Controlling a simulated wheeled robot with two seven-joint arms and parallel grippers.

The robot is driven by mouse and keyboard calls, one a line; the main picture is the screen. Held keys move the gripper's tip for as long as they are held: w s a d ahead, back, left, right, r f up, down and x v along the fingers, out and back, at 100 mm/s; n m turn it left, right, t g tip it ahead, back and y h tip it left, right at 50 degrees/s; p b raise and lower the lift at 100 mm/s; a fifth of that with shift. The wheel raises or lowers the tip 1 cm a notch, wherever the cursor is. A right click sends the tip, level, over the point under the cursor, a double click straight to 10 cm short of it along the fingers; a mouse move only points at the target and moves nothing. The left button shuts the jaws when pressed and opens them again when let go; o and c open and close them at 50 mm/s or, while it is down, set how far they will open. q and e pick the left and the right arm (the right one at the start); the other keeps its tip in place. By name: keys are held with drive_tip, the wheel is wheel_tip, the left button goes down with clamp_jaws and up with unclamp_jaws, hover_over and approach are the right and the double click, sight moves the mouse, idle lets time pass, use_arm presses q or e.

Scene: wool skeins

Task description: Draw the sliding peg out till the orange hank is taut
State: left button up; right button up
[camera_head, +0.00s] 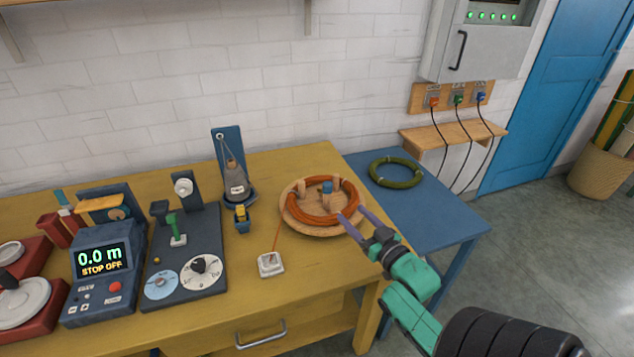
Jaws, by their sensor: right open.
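The orange hank (302,217) lies as a ring on a round wooden board (318,233) on the yellow table. Short wooden pegs stand inside the ring. One peg with a blue top (327,187) stands near the middle; I take it for the sliding peg. I cannot tell how tight the hank sits against the pegs. My right gripper (352,213) is open, its purple fingers at the right front rim of the board, pointing at the hank. Nothing shows between the fingers. I cannot tell whether they touch the hank. My left gripper is out of view.
An orange strand (277,236) runs from the hank to a small white block (271,264). A green ring of wool (396,172) lies on the blue side table (420,205). A meter reading 0.0 m (100,258) and a dial panel (190,255) stand left. The table's right front is clear.

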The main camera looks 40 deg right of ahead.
sight(330, 190)
drive_tip(key=w, duration=0.3)
drive_tip(key=w+r, duration=0.1)
drive_tip(key=w, duration=0.1)
drive_tip(key=shift+w+d+r, duration=0.1)
drive_tip(key=shift+w+d, duration=0.15)
drive_tip(key=shift+d, duration=0.1)
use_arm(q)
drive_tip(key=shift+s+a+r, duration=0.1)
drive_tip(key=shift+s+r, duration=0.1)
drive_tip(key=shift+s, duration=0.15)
use_arm(e)
drive_tip(key=w, duration=0.5)
drive_tip(key=w+d, duration=0.1)
drive_tip(key=w, duration=0.1)
drive_tip(key=shift+w+f, duration=0.35)
drive_tip(key=shift+w, duration=0.05)
